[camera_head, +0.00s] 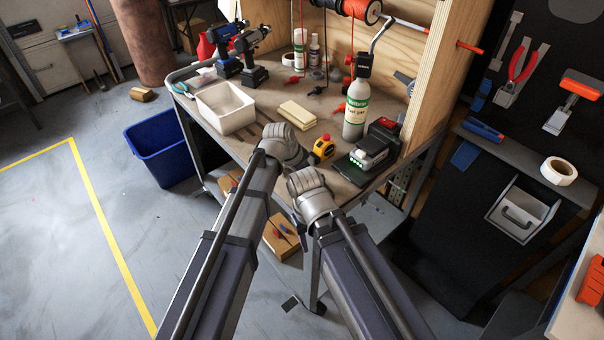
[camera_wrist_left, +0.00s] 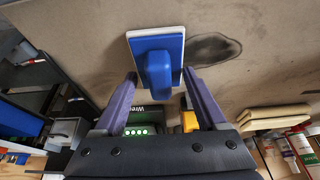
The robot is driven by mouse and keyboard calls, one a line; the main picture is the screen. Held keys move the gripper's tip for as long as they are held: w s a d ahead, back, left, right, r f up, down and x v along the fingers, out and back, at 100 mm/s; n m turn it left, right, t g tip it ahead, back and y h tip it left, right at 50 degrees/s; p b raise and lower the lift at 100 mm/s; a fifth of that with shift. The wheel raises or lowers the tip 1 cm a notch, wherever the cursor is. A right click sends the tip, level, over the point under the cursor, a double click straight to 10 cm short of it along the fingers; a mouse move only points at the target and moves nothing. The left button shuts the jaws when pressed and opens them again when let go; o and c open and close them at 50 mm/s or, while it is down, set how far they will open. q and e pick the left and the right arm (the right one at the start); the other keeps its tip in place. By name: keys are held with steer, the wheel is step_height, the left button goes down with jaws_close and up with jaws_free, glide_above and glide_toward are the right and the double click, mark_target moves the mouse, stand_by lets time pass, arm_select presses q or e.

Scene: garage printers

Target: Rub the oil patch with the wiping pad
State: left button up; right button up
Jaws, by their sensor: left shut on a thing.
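The wiping pad (camera_wrist_left: 157,62) has a blue handle on a blue and white rectangular base. In the left wrist view it sits between the purple fingertips of my left gripper (camera_wrist_left: 158,78), which is shut on it. The oil patch (camera_wrist_left: 214,48) is a dark irregular smear on the tan bench top, just right of the pad in that view. Whether the pad touches the bench is hard to tell. In the head view my left gripper (camera_head: 285,147) is over the bench's front part, and its wrist hides the pad. My right gripper (camera_head: 313,196) is beside the front edge; its fingers are hidden.
On the bench (camera_head: 262,105) are a white bin (camera_head: 225,108), a yellowish stack (camera_head: 297,114), a yellow tape measure (camera_head: 323,147), a white bottle (camera_head: 356,110) and a black-green charger (camera_head: 368,155). A plywood panel (camera_head: 445,70) stands at right. A blue bin (camera_head: 160,150) is on the floor.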

mark_target(289, 171)
arm_select(q)
steer(key=shift+f, duration=0.2)
steer(key=shift+r, duration=0.1)
steer(key=shift+w+a, duration=0.5)
steer(key=shift+w, duration=0.2)
steer(key=shift+w+a, duration=0.45)
steer(key=shift+w, duration=0.2)
steer(key=shift+w+a, duration=0.15)
steer(key=shift+w, duration=0.1)
steer(key=shift+w+a, duration=1.15)
steer(key=shift+w, duration=0.15)
steer(key=shift+w+a, duration=0.55)
steer(key=shift+w, duration=0.2)
steer(key=shift+w+a, duration=0.55)
steer(key=shift+w, duration=0.2)
